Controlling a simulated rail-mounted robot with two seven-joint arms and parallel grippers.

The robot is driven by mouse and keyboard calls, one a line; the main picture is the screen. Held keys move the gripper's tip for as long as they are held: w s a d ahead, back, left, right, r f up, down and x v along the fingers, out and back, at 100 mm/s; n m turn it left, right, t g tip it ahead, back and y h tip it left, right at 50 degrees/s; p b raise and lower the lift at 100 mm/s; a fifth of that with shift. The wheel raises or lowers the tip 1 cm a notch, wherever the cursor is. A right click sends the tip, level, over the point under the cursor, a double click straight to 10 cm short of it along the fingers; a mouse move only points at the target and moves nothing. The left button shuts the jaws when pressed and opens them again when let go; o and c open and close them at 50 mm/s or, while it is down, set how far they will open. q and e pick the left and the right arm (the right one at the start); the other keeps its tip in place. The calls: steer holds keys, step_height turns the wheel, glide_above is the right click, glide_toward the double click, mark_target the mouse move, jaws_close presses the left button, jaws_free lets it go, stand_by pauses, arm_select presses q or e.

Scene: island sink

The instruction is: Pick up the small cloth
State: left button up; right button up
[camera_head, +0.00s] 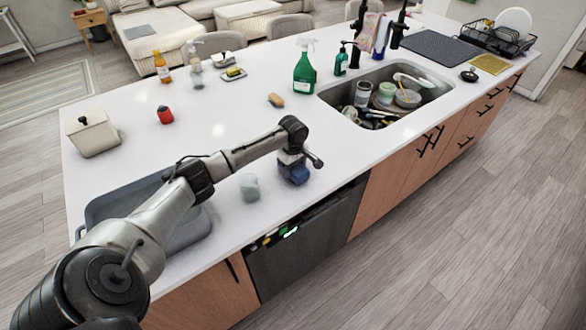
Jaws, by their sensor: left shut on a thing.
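My left gripper (293,168) is over the front edge of the white island counter, pointing down. It is shut on a small dark-blue lump, which looks like the small cloth (299,175). The cloth is bunched at the fingertips, which are largely hidden. I cannot tell whether it still touches the counter. A pale grey-green lump (249,187) lies on the counter just left of the gripper. My right gripper is not in view.
A grey tub (188,232) sits under my left arm. The sink (434,93) at right holds dishes. A green spray bottle (304,73), a sponge (276,100), a red item (165,115) and a beige canister (93,134) stand farther back. The mid-counter is clear.

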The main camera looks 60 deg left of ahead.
mark_target(295, 167)
arm_select(q)
steer(key=shift+r, duration=0.5)
steer(key=r, duration=0.1)
steer(key=d+r+p, duration=0.1)
steer(key=r, duration=0.1)
steer(key=shift+w+r, duration=0.15)
steer(key=shift+r, duration=0.05)
steer(key=w+d+r+p, duration=0.1)
steer(key=w+d+r, duration=0.1)
steer(key=d+r, duration=0.4)
steer(key=d, duration=0.4)
steer(key=shift+d, duration=0.25)
steer(key=shift+r, duration=0.1)
